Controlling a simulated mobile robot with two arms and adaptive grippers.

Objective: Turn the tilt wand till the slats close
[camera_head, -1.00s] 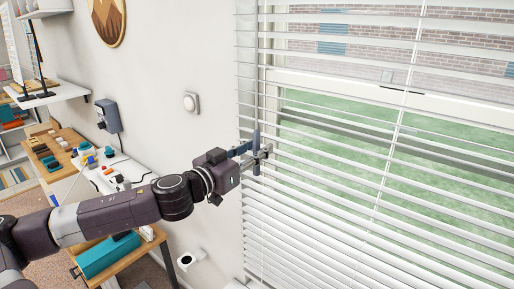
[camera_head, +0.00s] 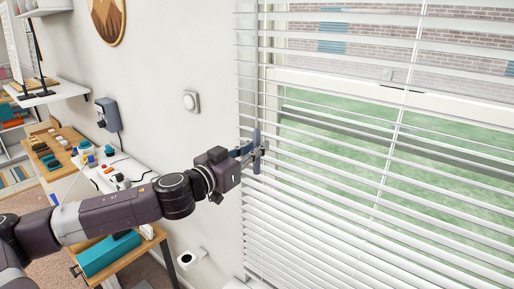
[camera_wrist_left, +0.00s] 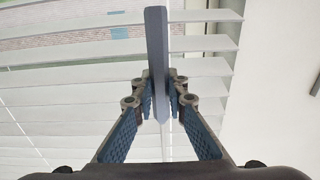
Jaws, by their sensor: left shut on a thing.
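The white blind (camera_head: 340,190) hangs over the window, and its slats are open: grass and brick show through the gaps. The tilt wand (camera_head: 257,137) is a blue-grey bar upright near the blind's left edge. My left gripper (camera_head: 258,152) reaches in from the left and is shut on the wand. In the left wrist view the wand (camera_wrist_left: 156,50) stands between the two blue-padded fingers of the gripper (camera_wrist_left: 161,105), with slats (camera_wrist_left: 210,67) close behind. My right gripper is in neither view.
A wooden bench (camera_head: 60,150) with small parts and a teal roll (camera_head: 108,255) stand lower left.

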